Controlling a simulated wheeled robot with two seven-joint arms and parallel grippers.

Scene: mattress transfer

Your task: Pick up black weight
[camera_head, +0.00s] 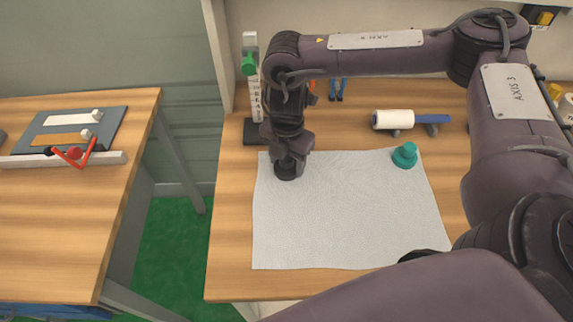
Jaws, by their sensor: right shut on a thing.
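My right gripper (287,159) points down at the upper left part of a pale grey mattress sheet (340,220). It is shut on a dark round piece, the black weight (286,174), mostly hidden by the gripper and hard to tell apart from it. The weight is at or just above the sheet; I cannot tell whether it touches. A teal weight (405,155) with a knob stands on the sheet's upper right corner. My left gripper is not in view.
A wooden table (231,215) carries the sheet. Behind it are a height gauge (253,105) with a green slider and a white roller (393,120) with a blue handle. A second table (60,230) at left holds a grey board (110,125). A gap separates the tables.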

